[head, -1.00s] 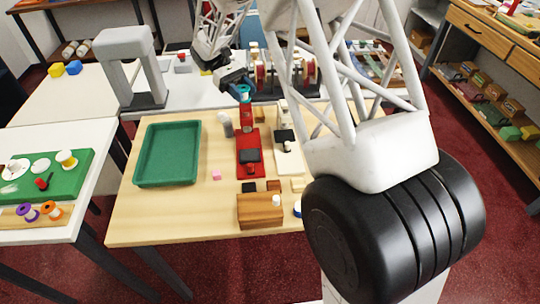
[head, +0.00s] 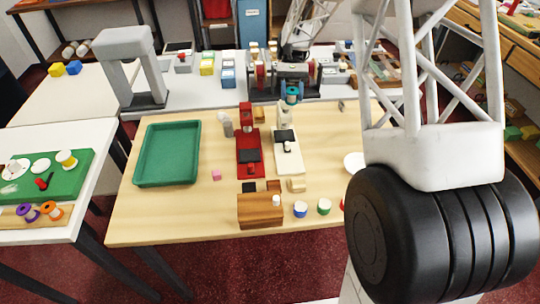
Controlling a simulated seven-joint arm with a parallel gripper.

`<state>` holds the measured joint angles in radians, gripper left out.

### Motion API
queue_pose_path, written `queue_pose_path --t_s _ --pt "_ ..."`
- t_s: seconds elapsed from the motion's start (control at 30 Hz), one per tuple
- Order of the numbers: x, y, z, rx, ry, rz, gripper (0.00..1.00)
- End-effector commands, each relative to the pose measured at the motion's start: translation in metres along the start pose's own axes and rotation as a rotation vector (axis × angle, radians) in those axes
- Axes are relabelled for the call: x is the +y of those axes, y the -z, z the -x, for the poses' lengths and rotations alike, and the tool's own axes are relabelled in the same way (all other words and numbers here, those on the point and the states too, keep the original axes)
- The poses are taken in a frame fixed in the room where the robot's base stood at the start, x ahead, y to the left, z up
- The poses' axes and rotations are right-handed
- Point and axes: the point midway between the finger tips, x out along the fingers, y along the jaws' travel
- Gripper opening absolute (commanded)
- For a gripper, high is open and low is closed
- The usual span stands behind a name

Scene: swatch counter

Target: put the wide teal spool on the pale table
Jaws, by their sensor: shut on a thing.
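My gripper (head: 293,76) points down near the far edge of the light wood table (head: 330,130). It is shut on the teal spool (head: 292,94), which shows below the fingers with a brown or dark middle. The spool appears raised, just beyond the cream sewing-machine-like thing (head: 287,150); its exact height cannot be told. A cream-topped table (head: 75,95) stands at the back left, and a white table (head: 90,150) at the near left. All these tops are light in colour.
On the wood table are a green tray (head: 165,155), a red machine (head: 248,150), a wooden block (head: 260,210), small spools (head: 324,206) and a white dish (head: 354,162). A grey arch (head: 130,65) stands behind. Bare wood shows right of the cream machine.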

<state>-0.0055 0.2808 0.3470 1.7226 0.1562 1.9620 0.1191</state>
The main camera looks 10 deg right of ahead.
Motion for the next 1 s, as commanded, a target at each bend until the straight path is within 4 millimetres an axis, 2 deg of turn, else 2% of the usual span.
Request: queue_pose_path --t_s 0.1,1.0 --pt "0.019 -0.004 -0.001 0.002 0.095 -0.038 0.19" --pt "0.140 -0.035 -0.013 0.004 0.774 -0.319 0.19"
